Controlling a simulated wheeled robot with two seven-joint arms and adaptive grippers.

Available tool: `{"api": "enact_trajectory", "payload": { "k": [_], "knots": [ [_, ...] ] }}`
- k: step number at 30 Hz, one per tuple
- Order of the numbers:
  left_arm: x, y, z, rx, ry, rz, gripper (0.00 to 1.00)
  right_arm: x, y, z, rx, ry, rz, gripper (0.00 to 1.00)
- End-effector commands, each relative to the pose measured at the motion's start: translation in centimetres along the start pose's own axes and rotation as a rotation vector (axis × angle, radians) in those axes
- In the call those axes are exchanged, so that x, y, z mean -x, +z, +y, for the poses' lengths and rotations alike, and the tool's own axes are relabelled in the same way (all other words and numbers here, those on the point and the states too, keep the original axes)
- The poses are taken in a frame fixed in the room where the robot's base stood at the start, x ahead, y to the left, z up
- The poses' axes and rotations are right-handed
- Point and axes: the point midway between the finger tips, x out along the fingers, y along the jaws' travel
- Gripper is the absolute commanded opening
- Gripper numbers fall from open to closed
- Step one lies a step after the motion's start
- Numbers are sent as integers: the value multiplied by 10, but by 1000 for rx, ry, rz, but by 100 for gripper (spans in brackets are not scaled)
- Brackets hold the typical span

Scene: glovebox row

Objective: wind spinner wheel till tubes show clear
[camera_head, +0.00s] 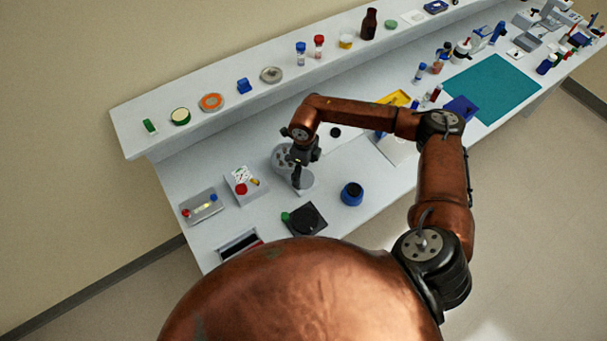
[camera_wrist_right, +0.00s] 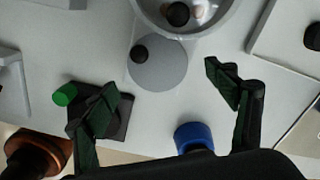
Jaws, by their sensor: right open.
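The spinner stands on the bench under my right gripper, its round grey bowl (camera_head: 281,158) partly covered by the gripper in the head view. Its bowl (camera_wrist_right: 222,18) is cut off at the top of the right wrist view, with a dark hub and small brownish shapes inside; I cannot tell whether these tubes are clear. The flat grey wheel (camera_wrist_right: 165,72) with a black knob (camera_wrist_right: 138,54) lies beside the bowl. My right gripper (camera_head: 303,160) is open and empty, its fingers (camera_wrist_right: 165,80) spread either side of the wheel, apart from the knob. My left gripper is out of view.
A black square device (camera_head: 305,219) with a green knob and a blue round pot (camera_head: 352,193) stand near the bench's front edge. A white box with a red button (camera_head: 242,189) is to the left. A teal mat (camera_head: 492,88) lies to the right.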

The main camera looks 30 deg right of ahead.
Motion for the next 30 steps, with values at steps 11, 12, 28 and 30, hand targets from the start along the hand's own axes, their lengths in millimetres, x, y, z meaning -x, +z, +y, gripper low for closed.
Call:
{"api": "enact_trajectory", "payload": {
  "k": [11, 12, 28, 30],
  "knots": [
    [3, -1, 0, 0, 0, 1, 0, -30, 2, 2, 5, 2, -2, 79],
    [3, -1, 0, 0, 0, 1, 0, -30, 2, 2, 5, 2, -2, 79],
    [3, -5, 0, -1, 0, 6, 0, -29, 2, 2, 5, 2, -3, 53],
    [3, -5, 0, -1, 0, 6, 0, -29, 2, 2, 5, 2, -3, 48]
  ]
}}
